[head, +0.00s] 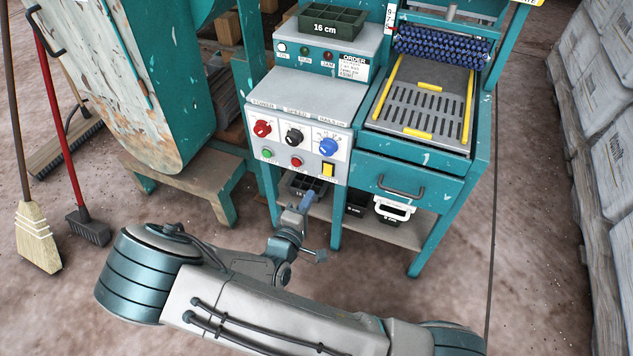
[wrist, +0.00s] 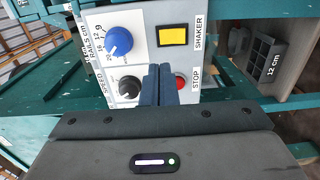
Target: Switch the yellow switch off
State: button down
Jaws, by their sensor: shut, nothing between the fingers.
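The yellow switch (head: 328,170) sits at the lower right of the grey control panel, below the blue knob (head: 328,147). In the wrist view the yellow switch (wrist: 172,35) is a yellow rectangle in a black frame beside the label SHAKER. My gripper (head: 307,200) is shut and empty, in front of and below the panel in the head view. In the wrist view its closed fingers (wrist: 159,72) point at the panel and appear between the black knob and the red stop button, partly covering the button. I cannot tell whether the fingertips touch the panel.
The panel also has a red knob (head: 262,128), a black knob (head: 294,136), a green button (head: 267,153) and a red stop button (head: 296,162). A drawer handle (head: 401,188) sticks out to the right. Brooms (head: 38,237) stand at the left.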

jog(key=shift+v, duration=1.8)
jog(key=shift+d+r, duration=0.15)
jog(key=shift+r, duration=0.15)
jog(key=s+d+r+m+g+h+p, duration=0.25)
jog(key=d+r+m+g+p, duration=0.35)
jog(key=d+r+g, duration=0.3)
jog(key=s+d+r+m+g+h+p, duration=0.25)
jog(key=d+r+m+g+p, duration=0.3)
jog(key=d+r, duration=0.6)
jog(key=s+d+r+m+y+p, duration=0.1)
jog(key=s+r+y+p, duration=0.1)
jog(key=r, duration=0.6)
jog(key=s+r+m+y+p, duration=0.1)
jog(key=s+r+y+p, duration=0.2)
jog(key=r+p, duration=0.3)
jog(key=s+d+r+m+y+p, duration=0.1)
jog(key=r+y, duration=0.4)
jog(key=r, duration=0.6)
jog(key=s+p, duration=0.1)
jog(key=p, duration=0.1)
jog(key=shift+s+d+r+p, duration=0.15)
jog(key=shift+d+r+p, duration=0.05)
jog(key=shift+d+p, duration=0.2)
